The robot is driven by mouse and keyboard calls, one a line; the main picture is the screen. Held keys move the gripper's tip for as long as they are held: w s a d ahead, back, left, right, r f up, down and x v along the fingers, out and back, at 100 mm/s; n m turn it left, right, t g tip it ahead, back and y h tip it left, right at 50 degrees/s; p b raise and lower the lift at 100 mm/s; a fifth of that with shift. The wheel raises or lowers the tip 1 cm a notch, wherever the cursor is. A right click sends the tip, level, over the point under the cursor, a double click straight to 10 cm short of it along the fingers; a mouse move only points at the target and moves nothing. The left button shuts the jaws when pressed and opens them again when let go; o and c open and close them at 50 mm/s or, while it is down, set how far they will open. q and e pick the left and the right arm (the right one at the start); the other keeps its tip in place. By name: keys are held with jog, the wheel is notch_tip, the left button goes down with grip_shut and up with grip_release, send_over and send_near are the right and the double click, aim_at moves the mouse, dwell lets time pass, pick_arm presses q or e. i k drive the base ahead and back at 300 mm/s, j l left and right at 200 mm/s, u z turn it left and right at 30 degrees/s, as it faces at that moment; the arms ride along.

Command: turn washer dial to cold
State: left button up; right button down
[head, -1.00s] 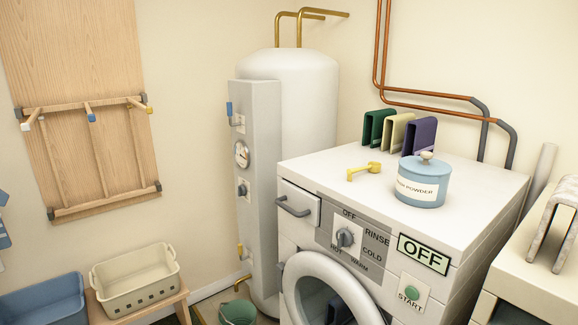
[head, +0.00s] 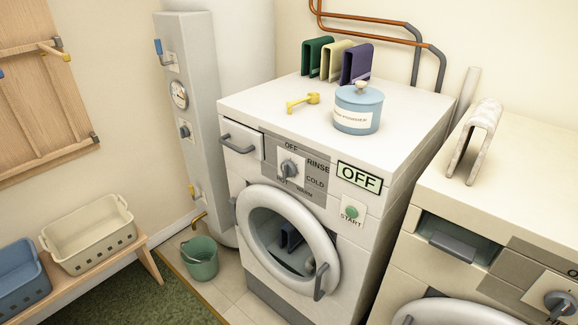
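The white washer (head: 345,230) stands in the middle of the head view. Its grey dial (head: 289,168) is on the front panel, with the labels OFF above, RINSE and COLD (head: 315,183) to the right, WARM below and HOT at lower left. The dial's pointer is too small to read surely. The display (head: 359,178) reads OFF. The green START button (head: 352,212) is below the display. The round door (head: 330,240) is below the dial, with dark blue things visible inside. Neither of my grippers is in view.
A second machine (head: 480,215) stands at right. A green bucket (head: 200,262) is on the floor at left, near a bench (head: 100,265) with baskets.

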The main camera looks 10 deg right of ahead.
aim_at(288, 169)
jog(key=i+j+z, duration=0.1)
jog(key=z, duration=0.3)
jog(key=i+j+z, duration=0.1)
jog(key=j+z, duration=0.15)
jog(key=z, duration=0.15)
jog(key=i+j+z, duration=0.15)
jog(key=j, duration=0.3)
jog(key=j+z, duration=0.2)
jog(key=j, duration=0.7)
jog(key=i+j+z, duration=0.1)
jog(key=j, duration=0.4)
